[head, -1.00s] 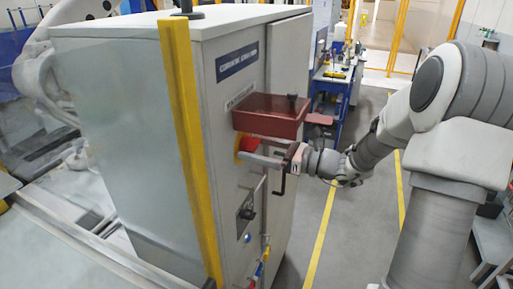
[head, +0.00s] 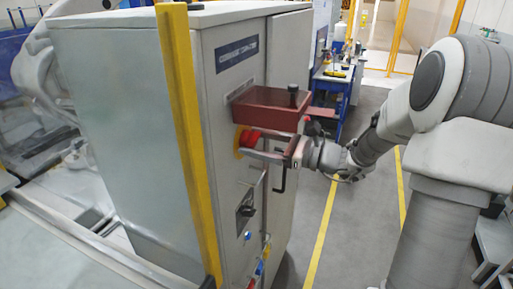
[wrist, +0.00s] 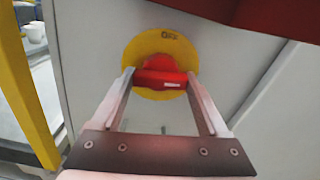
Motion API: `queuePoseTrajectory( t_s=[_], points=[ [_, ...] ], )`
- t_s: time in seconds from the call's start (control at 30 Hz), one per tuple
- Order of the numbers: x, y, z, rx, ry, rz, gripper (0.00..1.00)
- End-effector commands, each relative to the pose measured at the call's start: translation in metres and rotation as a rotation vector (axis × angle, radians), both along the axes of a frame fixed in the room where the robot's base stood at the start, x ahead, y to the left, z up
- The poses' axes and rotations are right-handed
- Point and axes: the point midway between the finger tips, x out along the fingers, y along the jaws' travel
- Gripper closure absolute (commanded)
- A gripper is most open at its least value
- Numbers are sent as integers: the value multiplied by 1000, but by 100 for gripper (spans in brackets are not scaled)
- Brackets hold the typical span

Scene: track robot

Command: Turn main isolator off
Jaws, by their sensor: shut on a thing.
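The main isolator is a red rotary handle (wrist: 160,78) on a round yellow plate (wrist: 136,52) on the cabinet front. The plate has lettering at its top that looks like "OFF". In the wrist view the handle's grip bar lies across, roughly level. My gripper (wrist: 159,76) has one finger at each end of this bar and is shut on it. In the head view the handle (head: 251,138) shows just below a red box, with my gripper reaching it from the right. The fingers hide part of the plate.
The red box (head: 270,112) juts out from the grey cabinet (head: 120,130) just above my gripper. A black rotary switch (head: 246,211) and coloured buttons sit below. A yellow post (head: 187,150) stands at the cabinet's left edge.

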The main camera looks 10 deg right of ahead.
Motion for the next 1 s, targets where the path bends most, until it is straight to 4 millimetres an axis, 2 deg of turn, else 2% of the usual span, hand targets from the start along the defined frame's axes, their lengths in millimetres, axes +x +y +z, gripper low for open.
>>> queuePoseTrajectory(
  t_s=[0.1, 1.0],
  points=[
    [0, 0, -5, -60, -82, 1, 78],
    [1, 0, -7, -562, -775, 2, 78]
  ],
)
